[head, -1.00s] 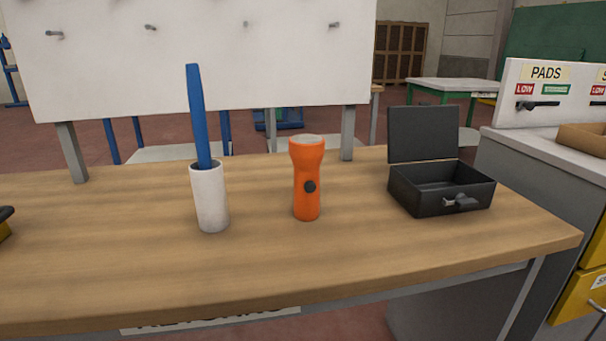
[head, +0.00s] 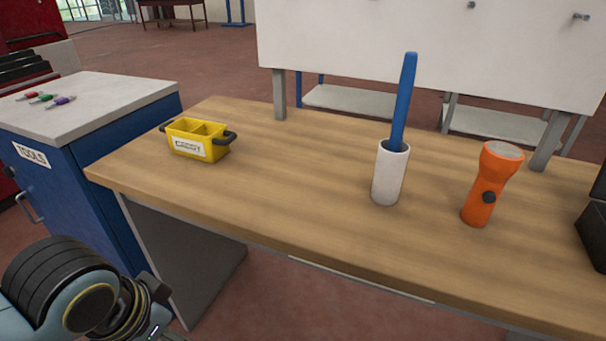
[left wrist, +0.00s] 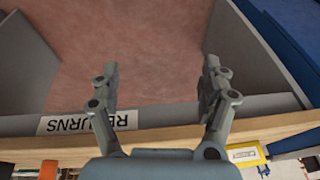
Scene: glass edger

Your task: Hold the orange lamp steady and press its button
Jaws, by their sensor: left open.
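The orange lamp (head: 483,195) stands upright on the wooden bench at the right of the head view, its dark round button (head: 489,197) on the side facing me. My left gripper (left wrist: 158,75) is open and empty in the left wrist view, in front of the bench edge and apart from the lamp. A bit of orange shows at the bottom left of that view, too cut off to be sure it is the lamp. In the head view only my left arm shows at lower left. My right gripper is in neither view.
A white cup (head: 388,178) with a blue stick stands left of the lamp. A yellow bin (head: 198,140) sits at the bench's left end. A black box (head: 594,232) is cut off at the right edge. A blue cabinet (head: 105,190) stands beside the bench. The front middle is clear.

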